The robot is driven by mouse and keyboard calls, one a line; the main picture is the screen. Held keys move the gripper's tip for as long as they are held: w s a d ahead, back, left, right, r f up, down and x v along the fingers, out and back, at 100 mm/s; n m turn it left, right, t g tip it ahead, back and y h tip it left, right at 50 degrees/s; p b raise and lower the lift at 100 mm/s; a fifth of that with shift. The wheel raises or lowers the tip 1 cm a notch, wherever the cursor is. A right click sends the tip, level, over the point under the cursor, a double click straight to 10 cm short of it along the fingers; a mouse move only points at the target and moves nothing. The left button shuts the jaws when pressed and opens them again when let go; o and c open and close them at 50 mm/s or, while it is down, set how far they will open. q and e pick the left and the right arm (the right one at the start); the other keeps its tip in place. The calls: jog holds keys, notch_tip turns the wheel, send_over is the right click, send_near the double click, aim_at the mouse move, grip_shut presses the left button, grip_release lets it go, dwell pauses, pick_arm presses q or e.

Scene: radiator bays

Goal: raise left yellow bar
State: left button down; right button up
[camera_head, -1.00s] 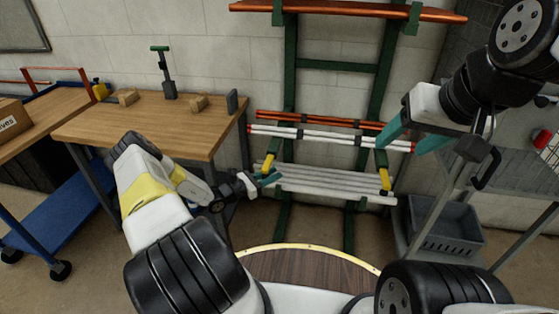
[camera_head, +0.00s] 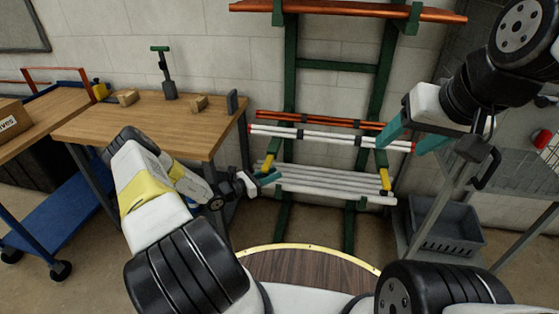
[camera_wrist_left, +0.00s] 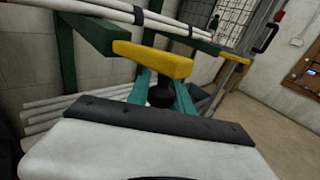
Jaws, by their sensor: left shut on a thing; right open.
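The left yellow bar (camera_head: 268,165) is a short bar at the end of a green rack arm, beside the left ends of the pipes. It fills the upper middle of the left wrist view (camera_wrist_left: 152,60). My left gripper (camera_head: 268,179) is at this bar, its teal fingers (camera_wrist_left: 163,92) shut around a dark part just under the yellow. The exact contact is partly hidden. A second yellow bar (camera_head: 384,178) is on the right side of the rack. My right gripper (camera_head: 413,138) is open and empty, up at the right in front of the rack.
The green rack (camera_head: 376,95) holds copper pipes (camera_head: 320,118), white pipes (camera_head: 325,137) and several grey pipes (camera_head: 330,181) near the bars. A wooden workbench (camera_head: 150,125) stands left. A grey bin (camera_head: 445,228) sits on a trolley shelf at right.

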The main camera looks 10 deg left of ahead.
pick_arm(q)
notch_tip(320, 180, up, 3)
jog(key=n+g+y, duration=0.2)
jog(key=n+g, duration=0.1)
notch_tip(320, 180, up, 6)
jog(key=n+g+y, duration=0.2)
jog(key=n+g, duration=0.3)
jog(key=g, duration=0.4)
send_over(273, 157)
jog(key=s, duration=0.3)
jog(key=shift+d, duration=0.4)
jog(key=shift+r, duration=0.1)
jog(key=c, duration=1.2)
grip_release()
jog(key=shift+o, duration=0.2)
jog(key=v, duration=0.7)
jog(key=shift+a+r, duration=0.2)
jog(key=shift+a, duration=0.1)
